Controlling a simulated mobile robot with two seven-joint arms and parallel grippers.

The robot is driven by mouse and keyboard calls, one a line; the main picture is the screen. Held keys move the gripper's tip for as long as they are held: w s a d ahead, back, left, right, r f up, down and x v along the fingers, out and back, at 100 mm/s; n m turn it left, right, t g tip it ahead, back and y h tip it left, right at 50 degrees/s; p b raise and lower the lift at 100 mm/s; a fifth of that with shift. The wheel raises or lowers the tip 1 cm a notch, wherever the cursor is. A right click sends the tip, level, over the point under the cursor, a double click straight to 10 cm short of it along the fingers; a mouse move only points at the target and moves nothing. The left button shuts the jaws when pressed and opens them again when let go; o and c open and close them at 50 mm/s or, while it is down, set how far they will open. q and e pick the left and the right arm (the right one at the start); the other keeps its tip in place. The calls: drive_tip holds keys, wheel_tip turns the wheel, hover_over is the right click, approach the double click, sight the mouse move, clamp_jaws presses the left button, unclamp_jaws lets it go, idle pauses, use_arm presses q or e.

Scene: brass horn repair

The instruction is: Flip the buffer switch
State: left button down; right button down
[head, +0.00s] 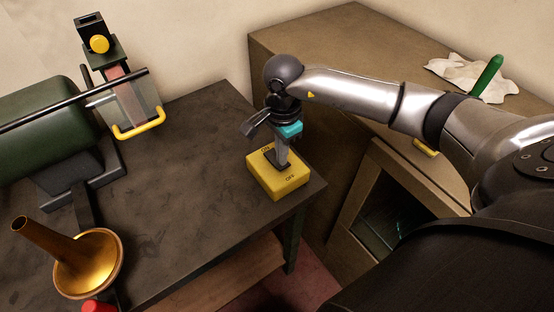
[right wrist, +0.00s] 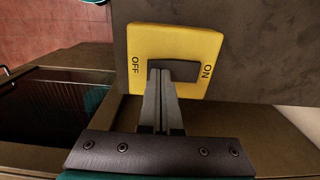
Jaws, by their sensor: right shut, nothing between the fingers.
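The buffer switch is a yellow box (head: 284,184) near the right corner of the dark workbench, marked ON on its far side and OFF on its near side in the head view. The yellow box also shows in the right wrist view (right wrist: 196,44), with a dark lever or plate (right wrist: 188,74) in its middle. My right gripper (head: 281,160) is shut and empty, pointing down at the middle of the box. In the right wrist view its fingertips (right wrist: 160,75) are at the dark lever and partly hide it; I cannot tell whether they touch. My left gripper is not in view.
A green machine (head: 40,115) stands at the left of the workbench (head: 190,190). A brass horn bell (head: 90,262) and a red object (head: 97,306) are at the front left. A wooden cabinet (head: 350,40) at the right carries a white cloth (head: 460,75) and a green stick (head: 488,77).

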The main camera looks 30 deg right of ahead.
drive_tip(key=shift+f, duration=0.3)
drive_tip(key=shift+r+p, duration=2.1)
drive_tip(key=shift+r, duration=1.45)
